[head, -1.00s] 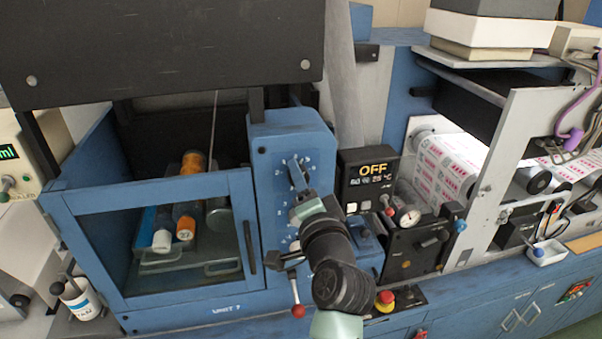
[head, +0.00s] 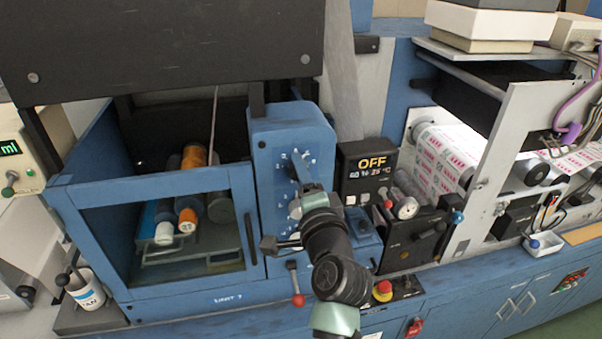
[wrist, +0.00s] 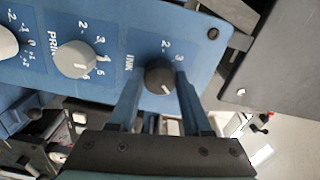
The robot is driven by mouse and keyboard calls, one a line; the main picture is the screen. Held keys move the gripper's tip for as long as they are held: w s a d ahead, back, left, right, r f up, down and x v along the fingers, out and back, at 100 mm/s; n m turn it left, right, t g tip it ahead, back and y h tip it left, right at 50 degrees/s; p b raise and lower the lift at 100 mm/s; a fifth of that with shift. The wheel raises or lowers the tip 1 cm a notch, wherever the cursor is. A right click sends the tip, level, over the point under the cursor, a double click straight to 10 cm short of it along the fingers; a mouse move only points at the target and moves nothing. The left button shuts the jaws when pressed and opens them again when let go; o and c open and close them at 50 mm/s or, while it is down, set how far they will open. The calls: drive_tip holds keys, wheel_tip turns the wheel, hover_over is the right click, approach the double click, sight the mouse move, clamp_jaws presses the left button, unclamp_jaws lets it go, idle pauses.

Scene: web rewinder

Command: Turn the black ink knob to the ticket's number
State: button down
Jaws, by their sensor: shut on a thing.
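A small light mark shows on the knob's lower right edge. The numerals 2 and 3 show above the knob; the rest of its scale is hidden by the fingers. In the head view my gripper (head: 298,170) is at the top dial of the blue panel (head: 290,125) and hides the knob. I cannot make out a ticket.
A grey PRINT knob (wrist: 75,60) sits left of the ink knob, with a white knob (wrist: 6,42) beyond it. In the head view, a red-ball lever (head: 298,299) and a display reading OFF (head: 372,162) are near my arm.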

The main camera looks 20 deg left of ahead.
drive_tip(key=shift+c, duration=1.7)
unclamp_jaws()
drive_tip(key=b+v, duration=0.4)
drive_tip(key=v, duration=0.9)
drive_tip(key=d+r+n+t+h, duration=0.2)
drive_tip(key=d+r+n+t, duration=0.1)
drive_tip(key=r, duration=0.6)
drive_tip(key=d+r+n+t+h, duration=0.2)
drive_tip(key=d+r+n+t, duration=0.1)
drive_tip(key=r, duration=0.6)
drive_tip(key=s+d+r+n+t+h, duration=0.1)
drive_tip(key=s+d+r+t+h, duration=0.1)
drive_tip(key=s+r, duration=0.3)
drive_tip(key=s+d+r+n+t+h+b, duration=0.1)
drive_tip(key=s+d+r+n+t+h, duration=0.1)
drive_tip(key=r, duration=0.7)
drive_tip(key=s+d+t+h, duration=0.1)
drive_tip(key=s+t+h, duration=0.1)
drive_tip(key=s, duration=0.1)
drive_tip(key=shift+s+d+r, duration=0.2)
drive_tip(key=shift+s+r, duration=0.05)
drive_tip(key=shift+r, duration=0.05)
